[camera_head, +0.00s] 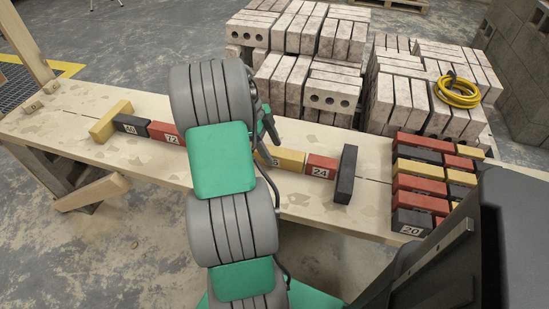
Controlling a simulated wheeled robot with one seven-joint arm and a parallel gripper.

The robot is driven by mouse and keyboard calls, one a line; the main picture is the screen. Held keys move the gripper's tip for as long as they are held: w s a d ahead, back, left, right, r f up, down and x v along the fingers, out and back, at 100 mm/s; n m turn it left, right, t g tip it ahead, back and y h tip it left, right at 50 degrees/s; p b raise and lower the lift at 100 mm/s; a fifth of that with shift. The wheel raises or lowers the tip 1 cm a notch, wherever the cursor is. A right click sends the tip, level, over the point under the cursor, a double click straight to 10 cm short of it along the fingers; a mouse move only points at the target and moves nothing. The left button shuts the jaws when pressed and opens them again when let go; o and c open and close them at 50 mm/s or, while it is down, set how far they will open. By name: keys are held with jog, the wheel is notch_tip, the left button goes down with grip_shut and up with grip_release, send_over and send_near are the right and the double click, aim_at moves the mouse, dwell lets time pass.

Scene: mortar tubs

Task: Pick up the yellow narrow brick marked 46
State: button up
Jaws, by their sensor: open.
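A row of bricks lies on the wooden bench. Behind my arm, at its right edge, part of a yellow brick (291,158) shows. Its label is mostly covered by my arm, so I cannot read its full number. Another yellow brick (110,120) lies angled at the left end of the row, with no number visible on it. My grey and green arm stands across the middle of the view and hides the centre of the row.
Left of my arm lie a black brick (131,125) and a red brick marked 72 (163,132). Right of it are a red brick marked 24 (321,166) and a black brick (346,175). Stacked bricks (419,201) fill the bench's right end. Paver stacks (331,87) stand behind.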

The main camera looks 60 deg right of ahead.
jog(key=x, duration=0.2)
jog(key=shift+s+f, duration=0.15)
jog(key=shift+f, duration=0.15)
jog(key=shift+c, duration=0.4)
grip_shut()
jog(key=shift+d+r, duration=0.1)
